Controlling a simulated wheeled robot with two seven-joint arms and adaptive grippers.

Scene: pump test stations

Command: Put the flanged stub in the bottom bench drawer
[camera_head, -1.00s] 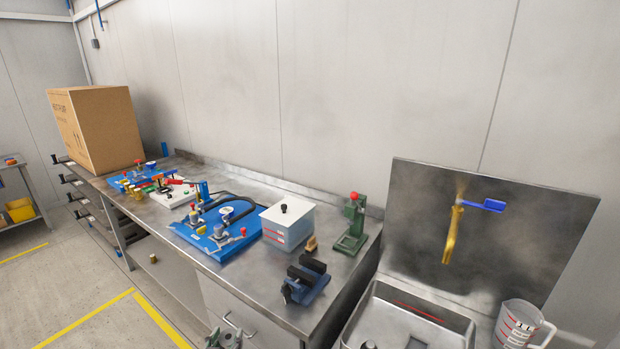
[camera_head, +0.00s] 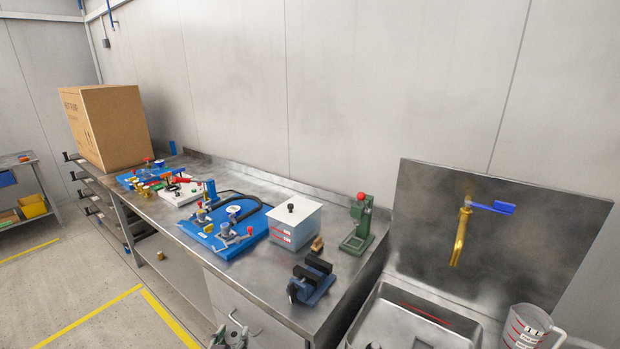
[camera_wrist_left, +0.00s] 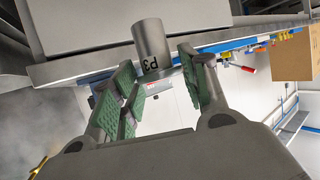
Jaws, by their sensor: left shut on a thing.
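My left gripper (camera_wrist_left: 162,84) is shut on a grey metal cylinder marked P3, the flanged stub (camera_wrist_left: 151,42), which stands out beyond the green finger pads in the left wrist view. Its far end and flange are partly hidden by the fingers. In the head view the left gripper (camera_head: 230,338) is at the bottom edge, in front of the bench, and the stub cannot be made out there. My right gripper is not in view.
The steel bench (camera_head: 262,322) carries blue pump boards (camera_head: 230,228), a white-lidded box (camera_head: 295,222), a blue vise (camera_head: 312,281), a green press (camera_head: 358,225) and a cardboard box (camera_head: 112,130). A sink (camera_head: 408,318) is at right. The floor (camera_head: 55,285) at left is open.

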